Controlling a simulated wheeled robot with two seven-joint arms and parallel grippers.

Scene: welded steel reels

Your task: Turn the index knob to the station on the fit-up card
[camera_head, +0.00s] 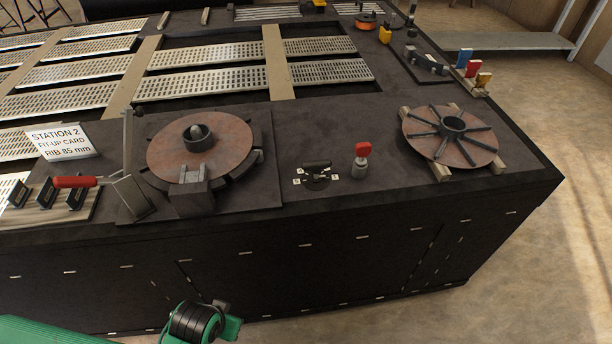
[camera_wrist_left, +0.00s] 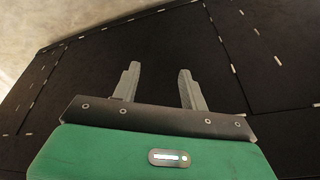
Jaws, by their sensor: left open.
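The fit-up card (camera_head: 62,143) stands at the left of the bench top and reads "STATION 2, FIT-UP CARD, RIB 85 mm". The index knob (camera_head: 317,166) appears to be the dark handle on a small round base near the bench's front edge, with small pale labels around it. The labels are too small to read, so I cannot tell its station. My left gripper (camera_wrist_left: 158,70) is open and empty in the wrist view, over the dark front of the bench, away from the knob. In the head view only my green left arm shows, at the lower left. My right gripper is not in view.
A red-capped post (camera_head: 362,158) stands right of the knob. A rusty reel disc (camera_head: 223,137) sits to its left and a ribbed reel flange (camera_head: 476,148) on blocks to its right. A red-handled tool (camera_head: 76,182) lies at the left. Bare bench top surrounds the knob.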

